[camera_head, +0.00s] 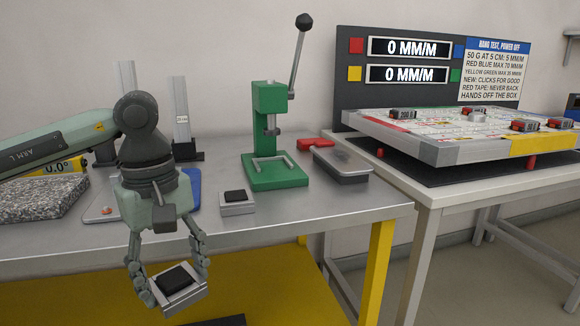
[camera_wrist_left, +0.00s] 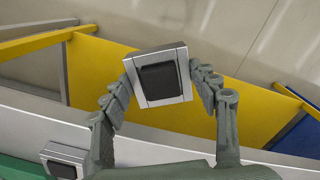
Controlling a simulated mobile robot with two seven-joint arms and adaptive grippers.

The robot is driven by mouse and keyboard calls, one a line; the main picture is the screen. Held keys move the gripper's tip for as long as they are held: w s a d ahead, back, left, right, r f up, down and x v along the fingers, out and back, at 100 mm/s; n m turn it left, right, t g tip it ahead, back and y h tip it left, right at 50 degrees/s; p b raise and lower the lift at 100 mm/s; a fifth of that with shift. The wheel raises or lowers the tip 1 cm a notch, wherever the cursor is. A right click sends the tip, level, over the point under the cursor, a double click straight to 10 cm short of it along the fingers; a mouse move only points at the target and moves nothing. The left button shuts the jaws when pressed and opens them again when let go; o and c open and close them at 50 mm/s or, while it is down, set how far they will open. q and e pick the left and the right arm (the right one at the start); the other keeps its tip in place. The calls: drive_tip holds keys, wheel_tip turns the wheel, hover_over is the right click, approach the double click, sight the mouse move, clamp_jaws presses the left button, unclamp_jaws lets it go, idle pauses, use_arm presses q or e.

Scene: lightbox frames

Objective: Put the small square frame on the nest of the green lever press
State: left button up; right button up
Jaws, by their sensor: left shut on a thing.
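The left gripper (camera_head: 170,283) is shut on a small square frame (camera_head: 195,288), silver with a black centre, held in the air in front of the bench's front edge. In the left wrist view the held frame (camera_wrist_left: 185,57) sits between the two fingers (camera_wrist_left: 162,92). A similar silver and black square piece (camera_head: 237,209) lies on the bench, left of the press. The green lever press (camera_head: 268,101) stands further back, its lever up. Its nest (camera_head: 271,159), a silver U-shaped rail on the green base, looks empty. The right gripper is not in view.
A grey lidded tray (camera_head: 342,167) and a red piece (camera_head: 315,144) lie right of the press. A granite block (camera_head: 40,198) and a blue-edged plate (camera_head: 195,185) are at left. The metal bench (camera_head: 310,212) is clear in front of the press. A second table with a board stands at right.

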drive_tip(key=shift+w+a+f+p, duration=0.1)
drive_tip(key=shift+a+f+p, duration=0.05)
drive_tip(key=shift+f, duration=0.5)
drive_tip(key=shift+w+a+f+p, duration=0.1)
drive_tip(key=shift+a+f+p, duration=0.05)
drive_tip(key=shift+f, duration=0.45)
use_arm(q)
wheel_tip(320, 180, down, 12)
drive_tip(key=w+a+m, duration=0.1)
drive_tip(key=m, duration=0.8)
drive_tip(key=shift+w+a+r, duration=0.25)
drive_tip(key=shift+w+a, duration=0.05)
drive_tip(key=shift+w, duration=0.1)
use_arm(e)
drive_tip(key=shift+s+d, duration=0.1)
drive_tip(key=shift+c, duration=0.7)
